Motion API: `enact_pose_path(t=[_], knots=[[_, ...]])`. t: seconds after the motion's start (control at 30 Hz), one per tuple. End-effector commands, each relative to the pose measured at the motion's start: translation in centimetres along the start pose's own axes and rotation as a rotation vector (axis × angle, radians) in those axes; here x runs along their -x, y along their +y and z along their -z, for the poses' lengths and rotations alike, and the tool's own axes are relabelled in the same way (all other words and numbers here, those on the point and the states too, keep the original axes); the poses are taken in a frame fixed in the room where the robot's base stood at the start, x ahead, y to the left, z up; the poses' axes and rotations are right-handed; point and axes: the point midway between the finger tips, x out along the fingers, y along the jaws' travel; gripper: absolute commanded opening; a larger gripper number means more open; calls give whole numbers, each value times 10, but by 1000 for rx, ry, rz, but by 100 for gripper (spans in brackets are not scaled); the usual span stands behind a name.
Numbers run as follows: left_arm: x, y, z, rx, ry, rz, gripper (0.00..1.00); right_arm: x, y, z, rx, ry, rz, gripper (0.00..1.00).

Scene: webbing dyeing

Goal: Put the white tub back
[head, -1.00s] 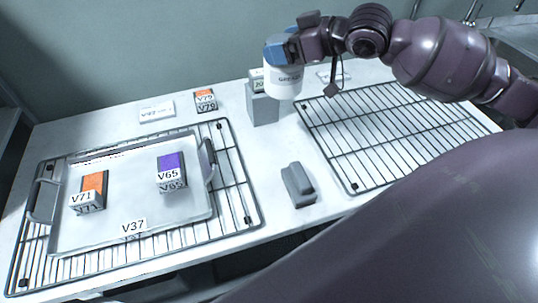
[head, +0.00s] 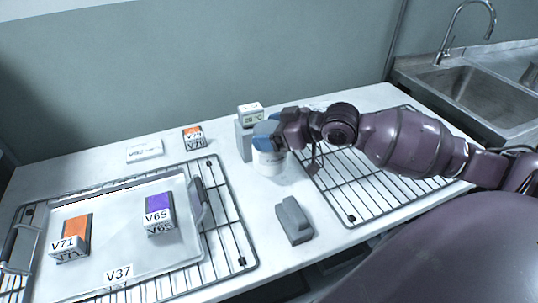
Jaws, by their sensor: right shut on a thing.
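The white tub (head: 268,162) with a blue lid stands upright in my right gripper (head: 270,136), just in front of a grey block (head: 243,140) that carries a small display (head: 251,115). My right gripper is shut on the tub near its lid, and its fingers hide part of the lid. The tub's base is at or very near the white table top (head: 265,240); I cannot tell whether it touches. My left gripper is not in view.
A metal tray (head: 100,280) labelled V37 sits on the left wire rack (head: 232,245), holding blocks V71 (head: 75,230) and V65 (head: 159,210). Block V70 (head: 194,138), a white label (head: 145,150) and a grey block (head: 293,220) lie on the table. An empty rack (head: 345,185) is at right.

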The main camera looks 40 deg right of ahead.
Motion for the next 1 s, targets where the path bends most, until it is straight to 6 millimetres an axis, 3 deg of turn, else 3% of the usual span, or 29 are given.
enact_pose_path(t=[0.33, 0.67, 1.0], knots=[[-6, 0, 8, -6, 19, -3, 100, -8, 0, -19, -1, 2, 0, 19], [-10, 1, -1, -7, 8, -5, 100, -26, 0, -61, -1, 1, 0, 19], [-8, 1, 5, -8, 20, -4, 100, -26, 0, -63, 2, 4, 0, 19]])
